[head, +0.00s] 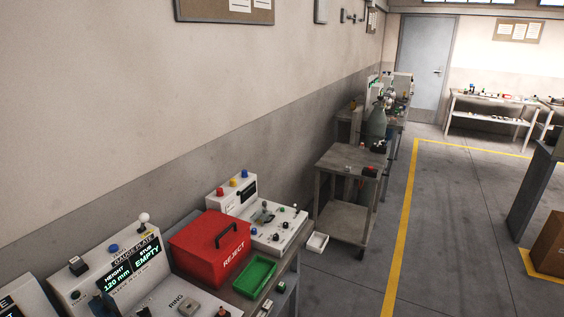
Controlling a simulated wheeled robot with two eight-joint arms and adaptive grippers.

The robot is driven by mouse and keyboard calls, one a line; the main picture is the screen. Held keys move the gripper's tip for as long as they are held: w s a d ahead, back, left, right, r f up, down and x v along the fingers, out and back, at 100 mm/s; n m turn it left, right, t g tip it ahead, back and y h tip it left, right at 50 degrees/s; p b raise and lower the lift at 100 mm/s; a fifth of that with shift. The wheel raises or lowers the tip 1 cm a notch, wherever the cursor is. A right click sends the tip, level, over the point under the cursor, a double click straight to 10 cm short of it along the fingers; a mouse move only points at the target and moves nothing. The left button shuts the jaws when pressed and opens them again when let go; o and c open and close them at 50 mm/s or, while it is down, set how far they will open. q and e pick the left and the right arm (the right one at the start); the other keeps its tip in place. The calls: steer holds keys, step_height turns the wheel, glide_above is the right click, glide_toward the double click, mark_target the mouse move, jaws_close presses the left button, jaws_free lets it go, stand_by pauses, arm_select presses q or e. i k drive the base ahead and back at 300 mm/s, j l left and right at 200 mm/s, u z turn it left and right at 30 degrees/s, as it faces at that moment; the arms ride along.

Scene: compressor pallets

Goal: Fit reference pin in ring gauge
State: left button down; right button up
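A gauge station (120,265) stands at the bottom left, with a lit screen reading "GAUGE PLATE", "HEIGHT 120 mm" and "EMPTY". On its pale plate, beside the printed word "RING", a small grey block (187,304) shows near the bottom edge; it may be the ring gauge, but a bore is too small to make out. A small dark, reddish-topped piece (222,312) is cut off by the bottom edge. I cannot tell whether it is the reference pin. Neither of my grippers is in view.
A red REJECT box (212,249) and a green tray (254,276) stand right of the station. Behind them is a white control panel (262,217). A grey cart (350,160) stands farther along the wall.

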mark_target(76, 262)
steer(key=u, duration=1.5)
